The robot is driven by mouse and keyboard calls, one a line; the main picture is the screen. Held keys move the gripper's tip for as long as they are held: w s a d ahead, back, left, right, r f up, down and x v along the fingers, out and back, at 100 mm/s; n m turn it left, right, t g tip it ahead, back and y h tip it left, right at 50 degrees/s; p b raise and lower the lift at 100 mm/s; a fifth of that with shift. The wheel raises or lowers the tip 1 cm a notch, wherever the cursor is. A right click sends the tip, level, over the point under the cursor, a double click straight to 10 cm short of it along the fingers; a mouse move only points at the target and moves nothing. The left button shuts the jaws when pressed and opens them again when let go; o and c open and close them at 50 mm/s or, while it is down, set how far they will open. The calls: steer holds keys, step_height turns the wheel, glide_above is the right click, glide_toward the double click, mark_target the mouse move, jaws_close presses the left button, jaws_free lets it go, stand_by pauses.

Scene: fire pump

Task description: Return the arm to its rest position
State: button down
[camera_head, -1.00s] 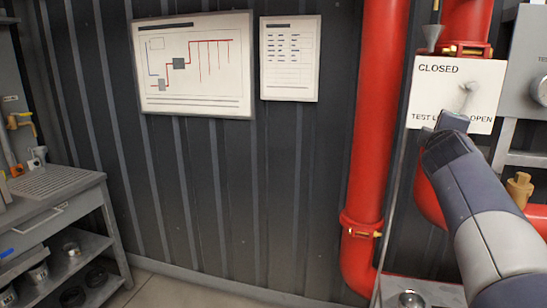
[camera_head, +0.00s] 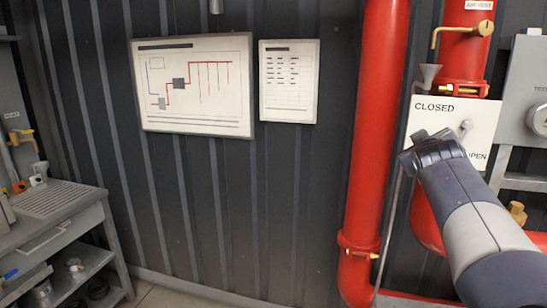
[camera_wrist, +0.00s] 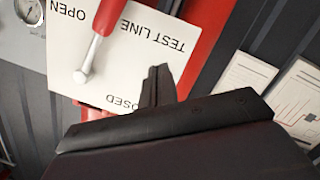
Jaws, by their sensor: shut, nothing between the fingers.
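My gripper (camera_head: 425,143) is at the end of my arm, in front of the lower left of the white test line sign at the right of the head view. It is shut and empty. In the wrist view my gripper (camera_wrist: 158,82) points toward the sign (camera_wrist: 125,40), which appears upside down there. A lever with a red handle (camera_wrist: 108,15) crosses the sign in the wrist view, apart from my fingers. In the head view my arm hides part of the sign (camera_head: 436,120) and most of the lever.
A red vertical pipe (camera_head: 374,130) stands left of my arm. A brass valve lever (camera_head: 450,32) is above the sign. A grey panel (camera_head: 527,85) is at the right edge. A grey workbench (camera_head: 50,208) stands at the left.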

step_height(320, 180, up, 7)
steer(key=m+y+p, duration=0.2)
steer(key=m+p, duration=0.4)
steer(key=p, duration=0.2)
steer(key=shift+w+a, duration=0.15)
steer(key=shift+a, duration=0.2)
steer(key=shift+a, duration=0.1)
